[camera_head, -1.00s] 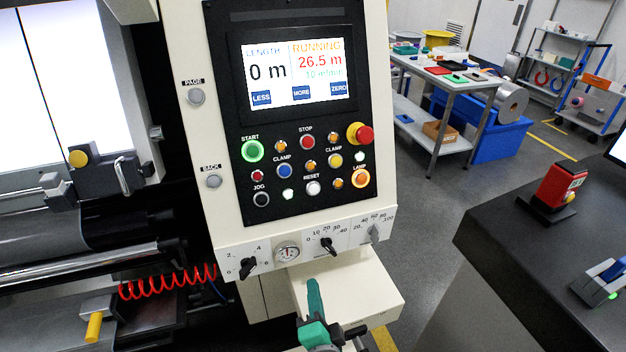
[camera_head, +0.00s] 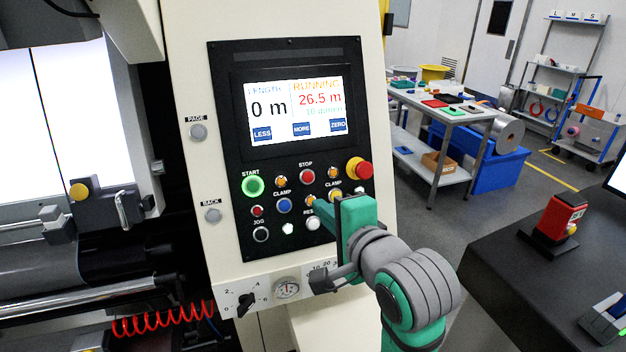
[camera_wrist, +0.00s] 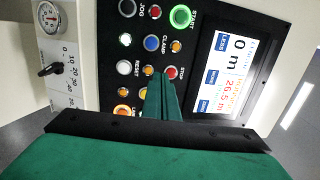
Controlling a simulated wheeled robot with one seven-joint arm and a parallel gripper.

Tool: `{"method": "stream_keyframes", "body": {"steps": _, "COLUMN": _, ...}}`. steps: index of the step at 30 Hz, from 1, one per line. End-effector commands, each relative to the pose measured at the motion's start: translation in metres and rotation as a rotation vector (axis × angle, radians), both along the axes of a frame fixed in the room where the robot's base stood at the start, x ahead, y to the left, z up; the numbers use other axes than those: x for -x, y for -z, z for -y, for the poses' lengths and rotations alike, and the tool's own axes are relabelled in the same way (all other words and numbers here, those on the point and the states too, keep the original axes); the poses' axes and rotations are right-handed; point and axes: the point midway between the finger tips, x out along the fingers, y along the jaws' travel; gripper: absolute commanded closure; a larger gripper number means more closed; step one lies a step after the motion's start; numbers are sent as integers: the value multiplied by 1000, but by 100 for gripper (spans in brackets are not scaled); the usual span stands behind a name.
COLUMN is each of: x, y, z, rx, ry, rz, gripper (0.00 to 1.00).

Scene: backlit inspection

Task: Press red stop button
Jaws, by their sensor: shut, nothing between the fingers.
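The red STOP button (camera_head: 306,177) is on the black control panel (camera_head: 222,150), under the screen and below its STOP label. It also shows in the wrist view (camera_wrist: 171,72), just right of the fingertips. My gripper (camera_head: 320,207) is shut and empty. In the head view its tips are in front of the lower button rows, below and slightly right of the red button. In the wrist view the closed green fingers (camera_wrist: 157,78) point at the panel beside the button. I cannot tell whether the tips touch the panel. My gripper and wrist hide some lower-right buttons.
The screen (camera_head: 296,108) reads RUNNING, 26.5 m. The START button (camera_head: 252,186) glows green. Small orange buttons flank the red one. A larger red mushroom button (camera_head: 360,169) with a yellow collar sticks out at right. Knobs and a gauge (camera_head: 286,288) are below the panel.

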Motion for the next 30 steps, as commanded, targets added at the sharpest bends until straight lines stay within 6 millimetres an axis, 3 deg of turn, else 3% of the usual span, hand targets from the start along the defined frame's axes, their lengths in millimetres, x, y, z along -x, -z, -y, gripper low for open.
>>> {"method": "stream_keyframes", "body": {"steps": 1, "x": 4, "y": -17, "z": 4, "rx": 14, "ry": 9, "rz": -8, "gripper": 100}}
{"method": "stream_keyframes", "body": {"steps": 3, "x": 11, "y": -31, "z": 8, "rx": 26, "ry": 19, "rz": -33, "gripper": 100}}
{"method": "stream_keyframes", "body": {"steps": 10, "x": 28, "y": -58, "z": 18, "rx": 57, "ry": 59, "rz": -93, "gripper": 100}}
{"method": "stream_keyframes", "body": {"steps": 24, "x": 32, "y": -63, "z": 20, "rx": 63, "ry": 74, "rz": -109, "gripper": 100}}
{"method": "stream_keyframes", "body": {"steps": 30, "x": 25, "y": -60, "z": 17, "rx": 59, "ry": 70, "rz": -109, "gripper": 100}}
